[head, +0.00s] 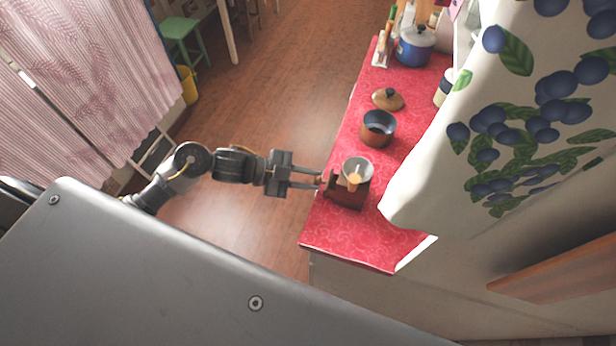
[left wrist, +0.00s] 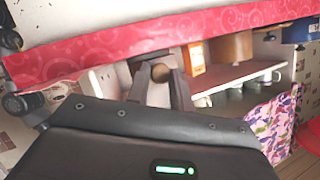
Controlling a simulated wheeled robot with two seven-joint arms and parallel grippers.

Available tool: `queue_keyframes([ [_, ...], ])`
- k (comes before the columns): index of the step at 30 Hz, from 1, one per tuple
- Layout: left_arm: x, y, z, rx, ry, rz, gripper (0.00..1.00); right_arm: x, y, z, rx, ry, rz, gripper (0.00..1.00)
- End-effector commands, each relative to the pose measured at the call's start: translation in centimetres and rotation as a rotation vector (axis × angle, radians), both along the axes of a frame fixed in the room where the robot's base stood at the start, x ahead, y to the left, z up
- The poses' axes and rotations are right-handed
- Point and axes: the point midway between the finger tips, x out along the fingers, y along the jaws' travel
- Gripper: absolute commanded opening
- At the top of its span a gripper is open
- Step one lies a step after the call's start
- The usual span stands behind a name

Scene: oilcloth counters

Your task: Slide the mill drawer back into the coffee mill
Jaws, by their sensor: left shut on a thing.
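The coffee mill (head: 346,198), a dark red-brown wooden body with a grey metal bowl (head: 357,169) on top, stands near the left edge of the red counter. My left gripper (head: 318,179) reaches it from the left, with its fingertips right beside the mill's left side. In the left wrist view a small round brown knob (left wrist: 160,72) shows between the fingers, and the gripper is shut on it. It looks like the mill drawer's knob. The drawer's body is hidden, and I cannot tell how far it is in the mill. My right gripper is not in view.
A fruit-patterned curtain (head: 520,120) hangs to the right. The counter's front corner is clear.

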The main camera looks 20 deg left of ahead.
Motion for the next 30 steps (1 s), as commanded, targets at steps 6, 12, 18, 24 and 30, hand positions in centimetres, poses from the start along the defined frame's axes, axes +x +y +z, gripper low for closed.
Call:
queue_keyframes([
  [6,0.1,-0.7,0.1,-0.001,-0.001,0.0,0.04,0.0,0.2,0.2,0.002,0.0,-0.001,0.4],
  [12,0.2,-1.6,0.1,-0.001,-0.001,0.0,0.04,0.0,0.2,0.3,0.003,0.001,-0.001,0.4],
  [18,0.2,-1.8,0.1,0.0,0.0,0.001,0.04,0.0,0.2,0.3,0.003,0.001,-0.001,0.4],
  [24,0.2,-1.8,0.0,0.0,0.0,0.001,0.34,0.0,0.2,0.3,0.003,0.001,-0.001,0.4],
  [30,0.1,-1.8,0.0,0.0,0.0,0.0,0.48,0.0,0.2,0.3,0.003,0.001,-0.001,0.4],
])
